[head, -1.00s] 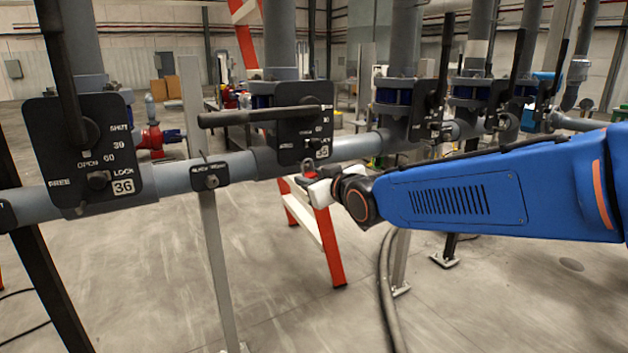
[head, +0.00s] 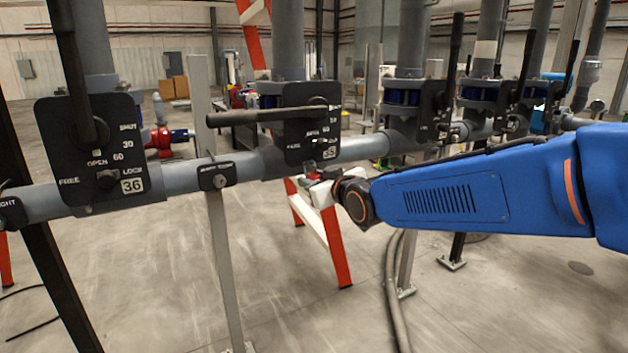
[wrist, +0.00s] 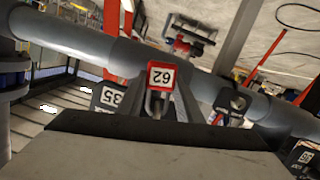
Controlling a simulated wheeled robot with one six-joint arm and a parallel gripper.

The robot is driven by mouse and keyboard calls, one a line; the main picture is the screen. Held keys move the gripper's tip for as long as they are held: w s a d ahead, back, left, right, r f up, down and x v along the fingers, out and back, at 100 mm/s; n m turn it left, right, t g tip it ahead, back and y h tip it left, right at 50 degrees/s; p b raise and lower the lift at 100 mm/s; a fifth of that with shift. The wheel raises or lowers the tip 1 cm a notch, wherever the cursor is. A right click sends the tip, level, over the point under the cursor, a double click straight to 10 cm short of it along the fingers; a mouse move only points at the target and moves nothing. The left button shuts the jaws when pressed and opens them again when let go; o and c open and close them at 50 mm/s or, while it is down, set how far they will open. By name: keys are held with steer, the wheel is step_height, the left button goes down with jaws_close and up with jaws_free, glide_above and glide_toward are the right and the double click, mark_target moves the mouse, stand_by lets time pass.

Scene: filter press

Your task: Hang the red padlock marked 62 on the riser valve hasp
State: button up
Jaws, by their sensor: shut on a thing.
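The red padlock marked 62 (wrist: 160,76) shows in the wrist view, its white label facing the camera and its metal shackle partly visible below. My gripper (wrist: 160,104) is shut on it. In the head view my gripper (head: 322,185) is just under the valve plate (head: 296,135) with the horizontal lever (head: 262,115); the padlock is small and unclear there. The number tag (wrist: 112,96) reads 35 in the wrist view. A small metal piece (head: 325,146) sits above the tag on that plate. I cannot tell whether the padlock touches the plate or a hasp.
A grey pipe (head: 360,148) runs across behind my gripper. Another valve plate, marked 36 (head: 133,186), stands at left with its lever up. More valves (head: 438,110) stand at right. A red and white ladder-like frame (head: 335,245) stands behind.

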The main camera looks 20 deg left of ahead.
steer(key=o, duration=1.1)
steer(key=shift+o, duration=0.2)
steer(key=v, duration=1.7)
steer(key=s+d+f+m+h, duration=0.1)
steer(key=d+f+m+h, duration=0.3)
steer(key=d, duration=0.9)
steer(key=d+f+m+h, duration=0.25)
steer(key=d+f, duration=0.25)
steer(key=d, duration=0.8)
steer(key=s+d+f+m+g+h, duration=0.2)
steer(key=s+d+f, duration=0.4)
steer(key=s+d, duration=0.3)
steer(key=s+d+f+m+g+h, duration=0.3)
steer(key=s+d+f, duration=0.3)
steer(key=s+d, duration=0.3)
steer(key=shift+s+f+g, duration=0.2)
steer(key=shift+s+g, duration=0.3)
steer(key=shift+s, duration=0.25)
